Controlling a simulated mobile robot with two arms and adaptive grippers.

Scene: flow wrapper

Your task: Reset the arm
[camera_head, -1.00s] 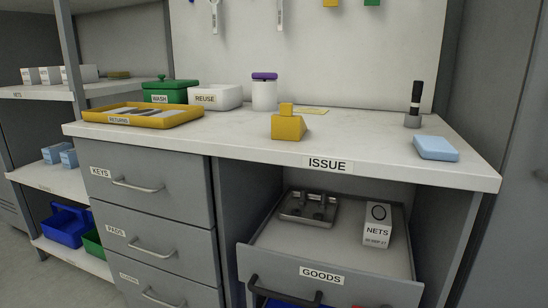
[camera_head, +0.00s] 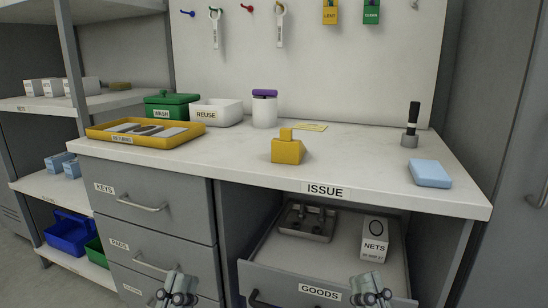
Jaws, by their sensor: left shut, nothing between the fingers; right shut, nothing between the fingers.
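My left gripper (camera_head: 177,290) shows at the bottom edge of the head view, in front of the lower drawers of the left cabinet. It is shut and empty. My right gripper (camera_head: 370,291) shows at the bottom edge, in front of the open GOODS drawer (camera_head: 262,275). It is also shut and empty. Neither gripper appears to hold anything. The rest of both arms is out of view.
The counter (camera_head: 370,175) carries a yellow tray (camera_head: 97,136), a green WASH box (camera_head: 170,105), a white REUSE bin (camera_head: 232,111), a yellow block (camera_head: 287,151) and a blue pad (camera_head: 430,173). The open drawer holds a metal tray (camera_head: 306,222) and a NETS box (camera_head: 374,238).

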